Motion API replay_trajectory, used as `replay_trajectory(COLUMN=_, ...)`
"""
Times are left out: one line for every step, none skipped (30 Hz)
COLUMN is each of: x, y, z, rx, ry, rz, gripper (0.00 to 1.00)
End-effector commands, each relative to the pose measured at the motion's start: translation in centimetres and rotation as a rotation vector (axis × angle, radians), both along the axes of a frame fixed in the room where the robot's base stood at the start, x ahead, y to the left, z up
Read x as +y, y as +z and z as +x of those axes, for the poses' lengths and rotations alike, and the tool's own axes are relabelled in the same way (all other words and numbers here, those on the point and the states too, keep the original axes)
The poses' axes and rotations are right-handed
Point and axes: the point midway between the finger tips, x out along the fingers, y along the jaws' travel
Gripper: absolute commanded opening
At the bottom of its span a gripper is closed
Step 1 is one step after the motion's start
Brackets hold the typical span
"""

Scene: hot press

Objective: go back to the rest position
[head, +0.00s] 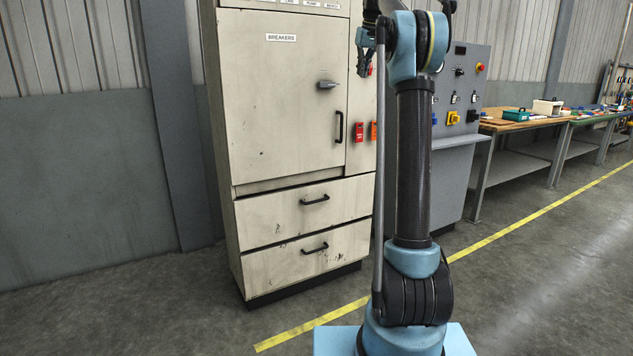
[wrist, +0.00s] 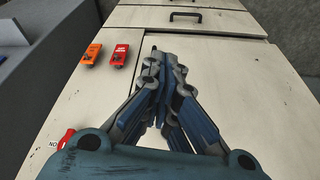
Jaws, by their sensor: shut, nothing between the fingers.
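My gripper (head: 364,66) is high in the head view, in front of the right side of the breaker cabinet (head: 270,110). In the wrist view the fingers of my gripper (wrist: 158,55) are drawn together with nothing between them. The cabinet front (wrist: 235,75) lies behind them in that view. My gripper appears apart from the cabinet, though the exact gap is hard to tell.
A red tag (head: 359,132) and an orange tag (head: 373,130) hang on the cabinet's right strip. The cabinet door and two drawers (head: 305,203) are closed. A grey control console (head: 465,95) and workbenches (head: 530,124) stand to the right. Floor at left is clear.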

Motion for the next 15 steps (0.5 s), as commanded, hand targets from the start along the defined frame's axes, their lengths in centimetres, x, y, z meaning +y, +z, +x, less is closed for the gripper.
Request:
replay_trajectory(x=0.0, y=-0.3, z=-1.5, rx=0.003, ry=-0.006, rz=-0.001, gripper=0.0)
replay_trajectory(x=0.0, y=-0.5, z=-2.2, rx=0.005, ry=-0.01, rz=-0.001, gripper=0.0)
replay_trajectory(x=0.0, y=-0.8, z=-3.3, rx=0.007, ry=-0.015, rz=-0.001, gripper=0.0)
replay_trajectory(x=0.0, y=-1.1, z=-4.0, rx=0.009, ry=-0.021, rz=-0.002, gripper=0.0)
replay_trajectory(x=0.0, y=-1.4, z=-4.8, rx=0.011, ry=-0.025, rz=-0.003, gripper=0.0)
replay_trajectory(x=0.0, y=-1.8, z=-5.9, rx=0.014, ry=-0.031, rz=-0.004, gripper=0.0)
replay_trajectory(x=0.0, y=-2.1, z=-6.7, rx=0.015, ry=-0.034, rz=-0.004, gripper=0.0)
replay_trajectory(x=0.0, y=-2.4, z=-7.6, rx=0.017, ry=-0.038, rz=-0.005, gripper=0.0)
replay_trajectory(x=0.0, y=-3.0, z=-8.7, rx=0.02, ry=-0.045, rz=-0.006, gripper=0.0)
replay_trajectory(x=0.0, y=-3.3, z=-9.5, rx=0.022, ry=-0.05, rz=-0.006, gripper=0.0)
replay_trajectory(x=0.0, y=-3.8, z=-10.4, rx=0.024, ry=-0.054, rz=-0.006, gripper=0.0)
replay_trajectory(x=0.0, y=-4.4, z=-11.5, rx=0.027, ry=-0.059, rz=-0.007, gripper=0.0)
replay_trajectory(x=0.0, y=-4.8, z=-12.4, rx=0.029, ry=-0.063, rz=-0.008, gripper=0.0)
replay_trajectory(x=0.0, y=-5.3, z=-13.3, rx=0.03, ry=-0.067, rz=-0.008, gripper=0.0)
replay_trajectory(x=0.0, y=-6.0, z=-14.5, rx=0.033, ry=-0.073, rz=-0.009, gripper=0.0)
